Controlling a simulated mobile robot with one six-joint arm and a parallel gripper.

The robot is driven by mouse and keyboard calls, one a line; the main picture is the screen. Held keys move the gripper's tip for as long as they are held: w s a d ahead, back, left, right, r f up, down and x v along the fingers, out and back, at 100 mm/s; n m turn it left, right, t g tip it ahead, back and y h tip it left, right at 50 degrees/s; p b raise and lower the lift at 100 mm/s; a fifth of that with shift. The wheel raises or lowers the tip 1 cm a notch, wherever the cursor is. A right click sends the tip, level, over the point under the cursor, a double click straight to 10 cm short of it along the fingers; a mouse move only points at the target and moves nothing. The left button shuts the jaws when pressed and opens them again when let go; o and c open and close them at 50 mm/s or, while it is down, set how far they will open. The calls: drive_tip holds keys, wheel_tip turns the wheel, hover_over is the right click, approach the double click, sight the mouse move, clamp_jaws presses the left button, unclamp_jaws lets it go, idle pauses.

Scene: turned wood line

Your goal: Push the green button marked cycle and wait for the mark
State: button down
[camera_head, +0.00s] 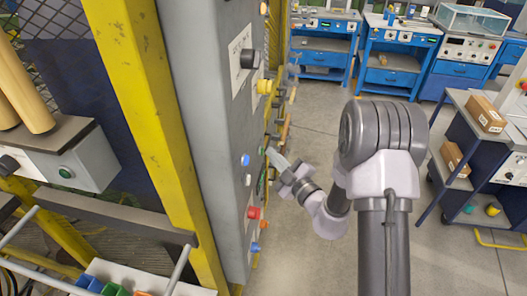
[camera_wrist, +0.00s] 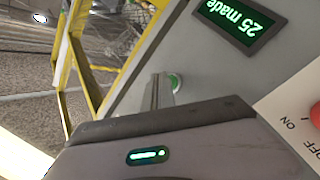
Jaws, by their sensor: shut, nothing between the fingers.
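In the wrist view a green button (camera_wrist: 175,82) sits on the grey panel, partly hidden behind my fingers. No word "cycle" can be read beside it. My gripper (camera_wrist: 158,84) is shut and empty, its fingertips right at the button; I cannot tell whether they touch or press it. In the head view my gripper (camera_head: 272,152) points at the right-hand face of the grey cabinet (camera_head: 200,100), which is seen at a steep angle. A display (camera_wrist: 240,18) on the panel reads "25 made" in green, turned over in the picture.
A red control (camera_wrist: 315,115) with an ON/OFF plate is near my gripper. The cabinet's front edge carries a black knob (camera_head: 248,58), a yellow button (camera_head: 264,87) and a red button (camera_head: 253,212). Another green button (camera_head: 65,172) is on a box at left.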

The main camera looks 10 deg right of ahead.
drive_tip(key=shift+a, duration=0.25)
drive_tip(key=shift+d, duration=0.1)
idle(0.4)
drive_tip(key=shift+s+d+p, duration=0.2)
drive_tip(key=shift+d+p, duration=0.15)
drive_tip(key=shift+d, duration=0.35)
drive_tip(key=d, duration=0.1)
drive_tip(key=s+d, duration=0.1)
drive_tip(key=d, duration=0.2)
drive_tip(key=shift+s+d+p, duration=0.25)
drive_tip(key=shift+d+p, duration=0.1)
idle(0.5)
